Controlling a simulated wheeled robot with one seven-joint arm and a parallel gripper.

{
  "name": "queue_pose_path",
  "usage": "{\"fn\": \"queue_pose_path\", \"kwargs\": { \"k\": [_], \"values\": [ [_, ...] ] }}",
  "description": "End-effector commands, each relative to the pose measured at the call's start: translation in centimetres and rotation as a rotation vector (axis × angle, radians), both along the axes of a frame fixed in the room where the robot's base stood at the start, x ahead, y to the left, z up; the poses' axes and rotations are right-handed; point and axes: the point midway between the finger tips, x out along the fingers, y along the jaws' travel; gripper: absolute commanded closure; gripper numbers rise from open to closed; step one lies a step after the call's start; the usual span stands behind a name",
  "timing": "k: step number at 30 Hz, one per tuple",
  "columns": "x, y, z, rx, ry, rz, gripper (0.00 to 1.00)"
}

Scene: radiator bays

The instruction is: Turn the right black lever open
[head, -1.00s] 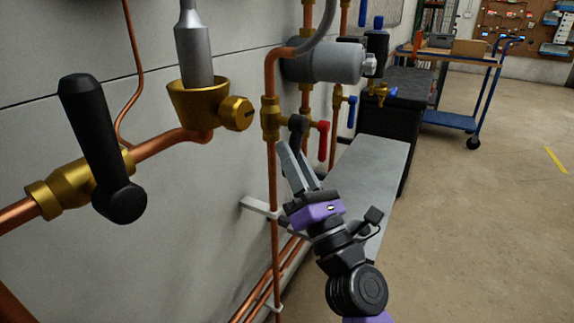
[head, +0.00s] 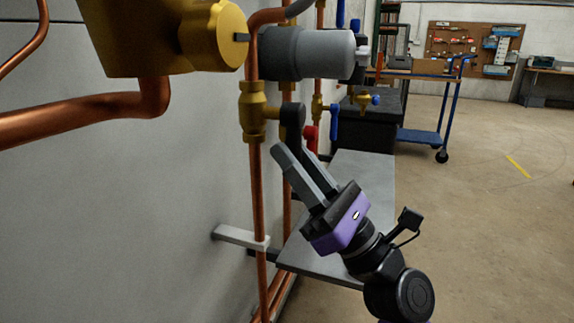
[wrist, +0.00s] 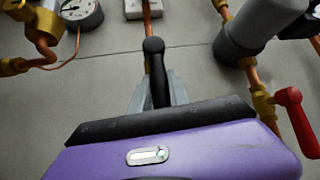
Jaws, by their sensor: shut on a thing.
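The right black lever (head: 292,122) is on a brass valve (head: 253,112) on a vertical copper pipe. Its rounded hub is at the top and its handle hangs down, roughly along the pipe. My gripper (head: 290,152), with grey fingers and a purple body, reaches up from the lower right and is shut on the handle. In the wrist view the black lever (wrist: 156,70) stands between the two grey fingers (wrist: 159,98), its lower end hidden by my gripper's body. The other black lever is not in view now.
A red lever (head: 310,134) is just behind the black one, and also shows at right in the wrist view (wrist: 296,122). A grey cylinder (head: 305,52) is above. A white bracket (head: 238,236) and grey bench (head: 350,190) are below. Floor at right is clear.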

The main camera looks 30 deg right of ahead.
Motion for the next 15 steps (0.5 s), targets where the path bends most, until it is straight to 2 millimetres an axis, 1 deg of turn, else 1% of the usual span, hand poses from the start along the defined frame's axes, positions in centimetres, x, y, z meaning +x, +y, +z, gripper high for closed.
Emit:
{"fn": "queue_pose_path", "kwargs": {
  "k": [1, 12, 13, 15],
  "values": [
    [0.01, -0.06, -0.22, -0.005, 0.000, -0.003, 1.00],
    [0.02, -0.09, -0.11, -0.008, -0.001, -0.004, 1.00],
    [0.02, -0.10, -0.11, -0.007, -0.001, -0.004, 0.74],
    [0.02, -0.10, -0.09, -0.007, -0.001, -0.004, 0.61]
  ]
}}
